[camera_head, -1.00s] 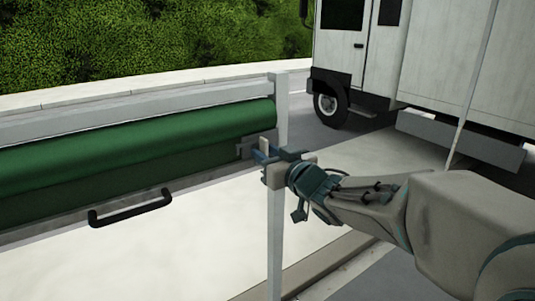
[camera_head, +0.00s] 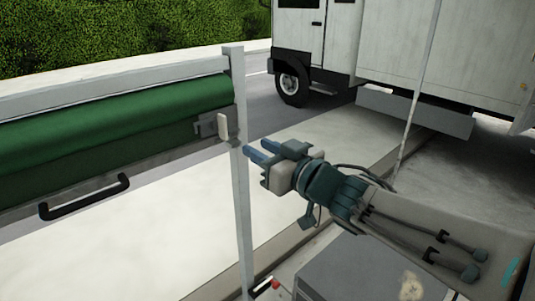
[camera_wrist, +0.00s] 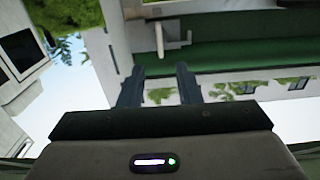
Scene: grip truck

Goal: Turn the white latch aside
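The white latch (camera_head: 223,126) is a small upright tab on a grey plate (camera_head: 208,124) at the right end of the green roll, beside the post. My gripper (camera_head: 256,154) is to the right of the latch and a little lower, apart from it. In the wrist view, my gripper's two fingers (camera_wrist: 160,70) are spread with nothing between them. The latch (camera_wrist: 159,40) shows there just beyond the fingertips, between them in the picture, with a pale bar extending to its right.
A green roll (camera_head: 110,117) lies along the grey frame, with a black handle (camera_head: 85,197) below. A pale post (camera_head: 241,180) stands just left of my gripper. A white truck (camera_head: 390,40) is behind. A grey box (camera_head: 355,272) sits below my arm.

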